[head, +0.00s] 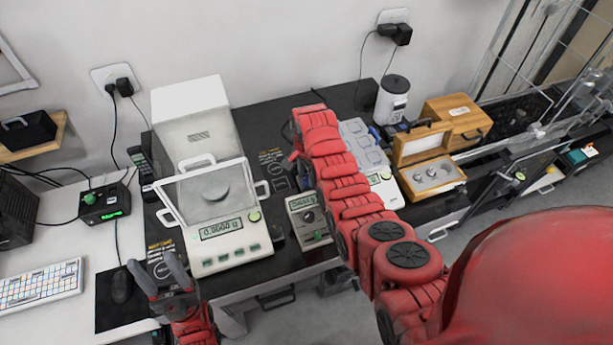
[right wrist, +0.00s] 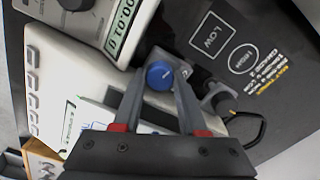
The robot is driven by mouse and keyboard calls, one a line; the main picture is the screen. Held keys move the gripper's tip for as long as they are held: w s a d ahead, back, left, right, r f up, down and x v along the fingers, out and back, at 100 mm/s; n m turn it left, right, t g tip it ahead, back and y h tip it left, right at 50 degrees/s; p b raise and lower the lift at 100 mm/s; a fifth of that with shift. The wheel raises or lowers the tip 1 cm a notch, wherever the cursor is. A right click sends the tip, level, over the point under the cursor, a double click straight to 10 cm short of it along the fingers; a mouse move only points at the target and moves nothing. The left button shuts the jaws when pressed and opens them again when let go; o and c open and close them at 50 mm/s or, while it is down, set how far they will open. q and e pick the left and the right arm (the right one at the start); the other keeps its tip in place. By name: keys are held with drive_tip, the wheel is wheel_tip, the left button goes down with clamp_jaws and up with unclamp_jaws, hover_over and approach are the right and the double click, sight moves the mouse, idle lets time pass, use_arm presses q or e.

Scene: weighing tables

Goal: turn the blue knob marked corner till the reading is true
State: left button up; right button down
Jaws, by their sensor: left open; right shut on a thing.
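The blue knob (right wrist: 160,75) shows in the right wrist view, at the corner of a white scale (right wrist: 50,60). My right gripper (right wrist: 162,78) has its fingers on both sides of the knob and is shut on it. No marking on the knob is readable. The scale has a small greenish display (right wrist: 69,122) whose digits I cannot read. In the head view my right arm hides the knob and the right gripper. My left gripper (head: 160,272) is open and empty, in front of the large balance at the left.
The large balance (head: 230,262) has a lit display and a glass cover. A grey meter (head: 309,222) stands beside it. A wooden weight box (head: 438,186) lies open at right. A mouse (head: 121,285) and keyboard (head: 42,287) are at left. Black mat marked LOW and HIGH (right wrist: 285,85).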

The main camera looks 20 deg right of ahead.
sight(306, 178)
drive_tip(key=c, duration=0.7)
unclamp_jaws()
drive_tip(key=shift+c, duration=0.2)
drive_tip(key=shift+r+b, duration=0.35)
drive_tip(key=shift+r, duration=0.2)
wheel_tip(306, 178, up, 4)
drive_tip(key=shift+w+r+b, duration=0.1)
drive_tip(key=shift+b, duration=0.75)
wheel_tip(306, 178, up, 12)
drive_tip(key=p, duration=1)
drive_tip(key=shift+p, duration=0.35)
